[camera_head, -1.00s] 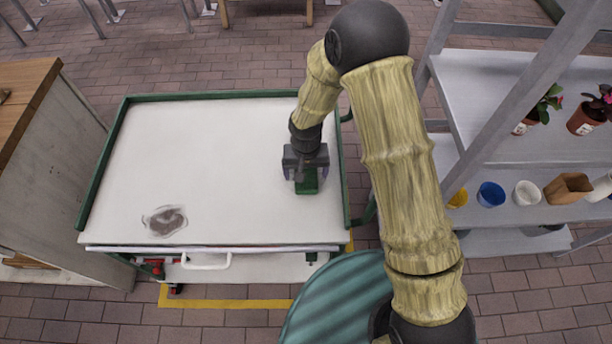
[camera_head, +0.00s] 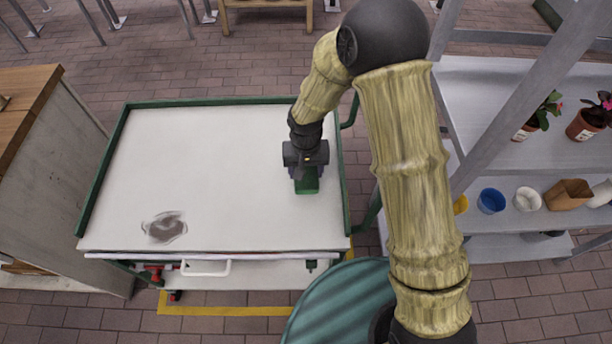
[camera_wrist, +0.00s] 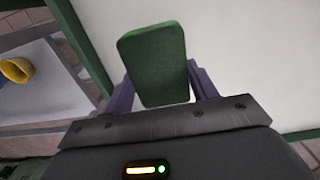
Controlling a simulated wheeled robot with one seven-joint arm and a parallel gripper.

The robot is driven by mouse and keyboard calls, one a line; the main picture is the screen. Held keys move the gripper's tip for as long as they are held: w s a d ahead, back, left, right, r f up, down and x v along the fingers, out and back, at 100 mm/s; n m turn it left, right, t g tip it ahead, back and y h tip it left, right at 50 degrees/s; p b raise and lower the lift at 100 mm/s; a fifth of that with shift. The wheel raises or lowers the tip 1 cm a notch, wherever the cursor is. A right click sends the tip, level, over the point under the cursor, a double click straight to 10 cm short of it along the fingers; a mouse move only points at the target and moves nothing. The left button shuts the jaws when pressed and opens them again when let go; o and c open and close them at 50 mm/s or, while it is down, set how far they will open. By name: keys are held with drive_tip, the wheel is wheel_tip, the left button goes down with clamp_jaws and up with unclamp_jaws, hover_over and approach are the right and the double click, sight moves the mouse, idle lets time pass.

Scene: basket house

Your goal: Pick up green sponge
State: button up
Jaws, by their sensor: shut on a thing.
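The green sponge (camera_head: 307,182) is at the right side of the white cart top (camera_head: 215,170), near its green right rim. In the wrist view the sponge (camera_wrist: 156,62) sits between the two purple-grey fingers of my gripper (camera_wrist: 160,85), which are shut on its sides. The gripper (camera_head: 306,172) also shows in the head view, pointing down, with the sponge sticking out below it toward the front. I cannot tell whether the sponge touches the cart top or is slightly above it.
A dark smudge (camera_head: 164,227) lies on the cart top at front left. A grey shelf (camera_head: 500,110) with potted plants and cups stands to the right. A wooden-topped cabinet (camera_head: 30,100) stands at the left. Most of the cart top is clear.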

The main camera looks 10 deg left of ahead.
wheel_tip(320, 180, up, 6)
drive_tip(key=shift+r, duration=0.1)
idle(0.4)
drive_tip(key=o, duration=0.4)
drive_tip(key=c, duration=0.3)
drive_tip(key=shift+c, duration=0.3)
